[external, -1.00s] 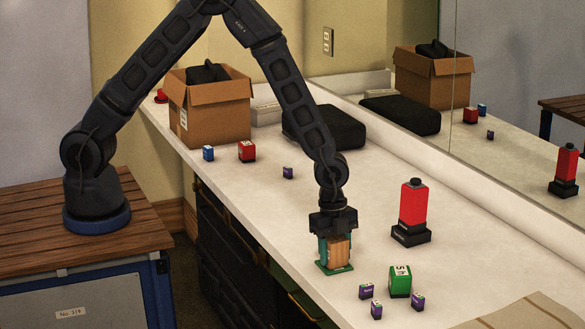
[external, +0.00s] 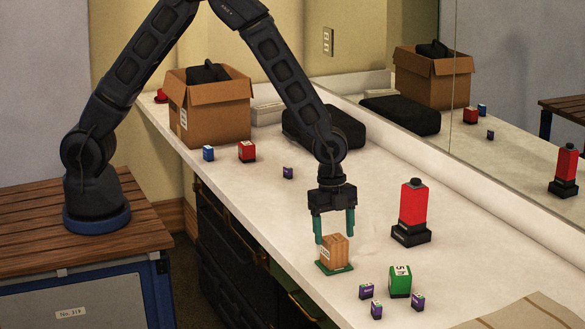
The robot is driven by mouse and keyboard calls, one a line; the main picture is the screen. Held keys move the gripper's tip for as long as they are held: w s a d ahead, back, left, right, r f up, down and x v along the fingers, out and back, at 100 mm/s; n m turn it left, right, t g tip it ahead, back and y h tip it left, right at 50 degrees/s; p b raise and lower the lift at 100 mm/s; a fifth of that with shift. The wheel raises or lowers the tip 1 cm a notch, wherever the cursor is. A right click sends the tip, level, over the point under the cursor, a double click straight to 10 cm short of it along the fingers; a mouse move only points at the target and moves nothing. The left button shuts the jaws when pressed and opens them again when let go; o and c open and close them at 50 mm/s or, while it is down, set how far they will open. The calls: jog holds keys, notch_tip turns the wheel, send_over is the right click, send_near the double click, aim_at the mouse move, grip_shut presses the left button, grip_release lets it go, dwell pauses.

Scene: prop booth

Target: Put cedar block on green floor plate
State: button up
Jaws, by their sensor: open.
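The cedar block (external: 334,251) is a light-brown wooden block with a pale label on one side. It sits upright on the green floor plate (external: 345,270), a thin plate near the front edge of the white counter. Only the plate's rim shows around the block. My gripper (external: 335,238) is open and empty, pointing down above the block. Its two teal fingers stand apart, with the fingertips around the height of the block's upper part.
A red block on a black base (external: 413,206) stands to the right. A green numbered block (external: 400,281) and several small purple blocks (external: 417,301) are in front. A cardboard box (external: 220,110), black case (external: 340,131) and mirror (external: 520,130) are behind.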

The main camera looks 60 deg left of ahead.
aim_at(332, 236)
jog(key=r, duration=0.3)
jog(key=a+r, duration=0.1)
jog(key=r, duration=0.2)
jog(key=shift+a+r, duration=0.1)
jog(key=shift+r, duration=0.05)
jog(key=s+a+r+n+t, duration=0.1)
jog(key=s+a+r+n, duration=0.3)
jog(key=a+r, duration=0.7)
jog(key=s+a+r+n+t, duration=0.2)
jog(key=s+a+r+n, duration=0.25)
jog(key=a+r, duration=0.65)
jog(key=s+a+r+n+y, duration=0.1)
jog(key=s+a+r+n, duration=0.2)
jog(key=s+a, duration=0.4)
jog(key=s+a+r+n+t, duration=0.1)
jog(key=s+a+n, duration=0.5)
jog(key=s, duration=0.6)
jog(key=shift+s+a+r+t+y, duration=0.35)
jog(key=shift+a+r, duration=0.55)
jog(key=shift+a, duration=0.3)
